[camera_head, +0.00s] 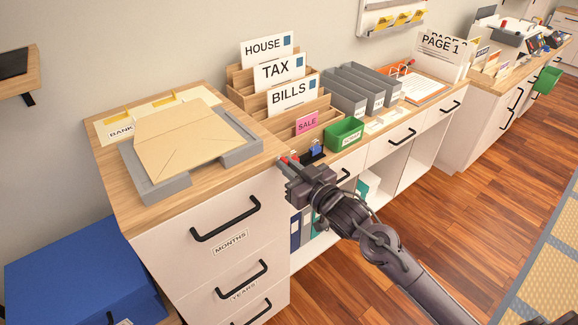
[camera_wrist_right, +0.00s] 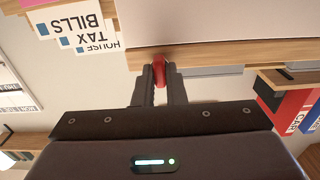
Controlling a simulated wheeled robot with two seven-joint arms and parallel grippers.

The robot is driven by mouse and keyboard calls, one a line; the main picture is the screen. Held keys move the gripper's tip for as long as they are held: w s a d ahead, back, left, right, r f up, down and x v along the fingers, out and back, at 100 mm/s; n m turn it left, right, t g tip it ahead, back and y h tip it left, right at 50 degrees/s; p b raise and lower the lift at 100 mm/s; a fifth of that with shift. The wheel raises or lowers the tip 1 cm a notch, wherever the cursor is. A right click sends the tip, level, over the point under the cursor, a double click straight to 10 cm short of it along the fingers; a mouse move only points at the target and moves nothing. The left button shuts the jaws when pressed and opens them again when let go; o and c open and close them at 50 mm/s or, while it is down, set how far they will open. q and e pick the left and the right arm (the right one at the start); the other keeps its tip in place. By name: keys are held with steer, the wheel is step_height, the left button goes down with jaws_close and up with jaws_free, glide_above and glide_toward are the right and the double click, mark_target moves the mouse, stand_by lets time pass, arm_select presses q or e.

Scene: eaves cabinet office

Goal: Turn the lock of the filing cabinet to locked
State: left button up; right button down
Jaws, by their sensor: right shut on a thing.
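The filing cabinet (camera_head: 180,250) stands at the left in the head view. Its white front has black bar handles and labels reading MONTHS and YEARS. My right gripper (camera_head: 287,161) is at the cabinet's upper right front corner. In the right wrist view, my right gripper (camera_wrist_right: 160,80) is shut on a small red piece (camera_wrist_right: 158,72), which looks like the lock's knob or key. The fingers cover most of it, so I cannot tell its turn angle or read any lock marking. My left gripper is not in view.
A grey tray (camera_head: 160,190) with a brown envelope (camera_head: 182,138) lies on the cabinet top. A wooden sorter (camera_head: 240,88) with HOUSE, TAX and BILLS cards and a green box (camera_head: 345,135) stand to the right. A blue box (camera_head: 80,280) is at lower left. Open floor (camera_head: 450,200) lies right.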

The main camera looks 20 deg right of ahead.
steer(key=shift+s+a+f+n+b, duration=0.15)
steer(key=shift+n+b, duration=1.45)
steer(key=shift+n, duration=2.85)
steer(key=shift+w+f+n+b, duration=0.1)
steer(key=shift+n+b, duration=1.5)
steer(key=shift+n, duration=2.85)
steer(key=c, duration=1.5)
jaws_free()
steer(key=shift+s, duration=0.1)
